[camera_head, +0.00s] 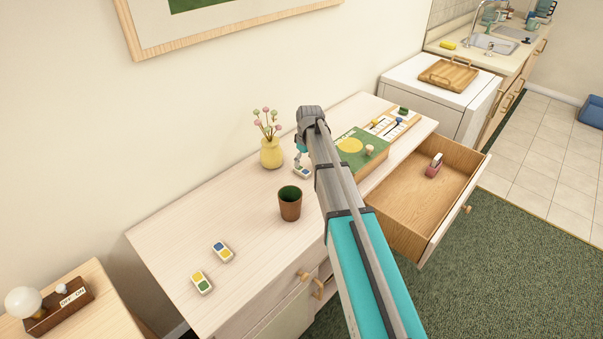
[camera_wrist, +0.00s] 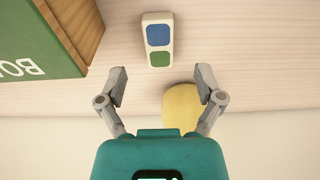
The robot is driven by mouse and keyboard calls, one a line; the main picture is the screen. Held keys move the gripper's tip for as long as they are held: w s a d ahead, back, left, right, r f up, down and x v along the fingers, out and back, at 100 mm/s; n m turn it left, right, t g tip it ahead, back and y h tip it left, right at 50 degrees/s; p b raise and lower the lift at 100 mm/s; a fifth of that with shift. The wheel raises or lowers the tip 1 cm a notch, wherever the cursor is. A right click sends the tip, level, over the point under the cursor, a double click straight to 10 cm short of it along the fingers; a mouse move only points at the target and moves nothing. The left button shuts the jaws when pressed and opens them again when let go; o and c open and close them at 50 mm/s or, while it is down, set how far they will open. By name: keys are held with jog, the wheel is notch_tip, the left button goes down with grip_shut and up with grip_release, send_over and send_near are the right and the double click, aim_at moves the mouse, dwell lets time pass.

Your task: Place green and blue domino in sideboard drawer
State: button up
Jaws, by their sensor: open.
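The green and blue domino (camera_wrist: 158,41) lies on the sideboard top, just ahead of my open fingertips in the wrist view. In the head view it shows as a small white piece (camera_head: 303,171) beside my arm, to the right of the yellow vase. My gripper (camera_wrist: 160,84) is open and empty, with the domino beyond its fingers and not between them. In the head view my arm partly hides the gripper (camera_head: 299,156). The sideboard drawer (camera_head: 420,196) at the right is pulled open, with a small dark red tape dispenser (camera_head: 434,165) in it.
A yellow vase (camera_head: 271,153) of flowers stands close to the gripper, and a green-topped box (camera_head: 362,149) lies on its other side. A brown cup (camera_head: 290,204) stands in front. Two other dominoes, blue and yellow (camera_head: 222,251) and yellow and green (camera_head: 202,282), lie at the left.

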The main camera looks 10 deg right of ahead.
aim_at(302, 170)
jog(key=shift+w+a+f+b, duration=0.1)
jog(key=shift+w+f+b, duration=0.1)
jog(key=shift+f+b, duration=1.05)
jog(key=shift+w+a+f+b, duration=0.1)
jog(key=shift+w+f+b, duration=0.1)
jog(key=shift+f+b, duration=1)
jog(key=c, duration=1.1)
jog(key=shift+r+p, duration=0.15)
jog(key=shift+p, duration=0.15)
notch_tip(302, 170, up, 3)
jog(key=p, duration=0.2)
jog(key=shift+p, duration=0.35)
jog(key=s+r+p, duration=0.3)
jog(key=s, duration=0.1)
jog(key=s+r+p, duration=0.3)
jog(key=s, duration=0.2)
jog(key=s+r+p, duration=0.3)
jog(key=s+p, duration=0.1)
jog(key=s, duration=0.1)
jog(key=shift+a+r, duration=0.35)
jog(key=shift+a, duration=0.05)
